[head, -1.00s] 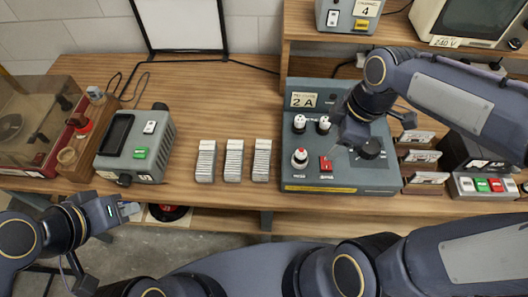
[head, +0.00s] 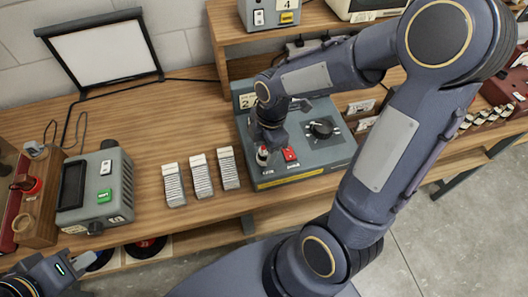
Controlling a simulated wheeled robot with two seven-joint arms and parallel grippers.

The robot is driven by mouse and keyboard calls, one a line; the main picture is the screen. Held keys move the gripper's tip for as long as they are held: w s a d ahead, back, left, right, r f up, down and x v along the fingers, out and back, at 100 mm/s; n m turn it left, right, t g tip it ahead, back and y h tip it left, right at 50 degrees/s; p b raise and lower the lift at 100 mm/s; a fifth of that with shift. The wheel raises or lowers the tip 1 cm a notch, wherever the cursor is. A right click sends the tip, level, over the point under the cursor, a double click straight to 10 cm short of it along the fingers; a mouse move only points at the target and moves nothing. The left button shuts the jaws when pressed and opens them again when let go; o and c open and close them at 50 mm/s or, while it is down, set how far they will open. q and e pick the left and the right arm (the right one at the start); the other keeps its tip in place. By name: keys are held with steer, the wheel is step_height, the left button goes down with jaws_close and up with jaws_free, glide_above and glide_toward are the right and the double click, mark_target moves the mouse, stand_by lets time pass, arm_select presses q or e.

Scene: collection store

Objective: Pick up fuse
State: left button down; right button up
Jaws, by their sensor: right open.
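The grey-green control box (head: 318,160) stands on the wooden bench. A small white-and-red cylindrical piece (head: 262,157), possibly the fuse or its holder, is at the box's front left. My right gripper (head: 265,142) is open, pointing down right at this piece. I cannot tell whether the fingers touch it. The arm hides the two white-topped pieces behind and part of the "2 A" label. My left gripper (head: 82,262) is at the lower left, in front of the bench, away from the box; its jaw gap is unclear.
A red switch (head: 290,154) and a black knob (head: 322,129) sit close right of the gripper. Three stacks of pale cards (head: 201,176) stand left of the box. A grey device (head: 97,189) is further left. Bare bench lies behind the stacks.

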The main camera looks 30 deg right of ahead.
steer(key=c, duration=1.1)
steer(key=shift+o, duration=0.2)
steer(key=shift+r, duration=0.15)
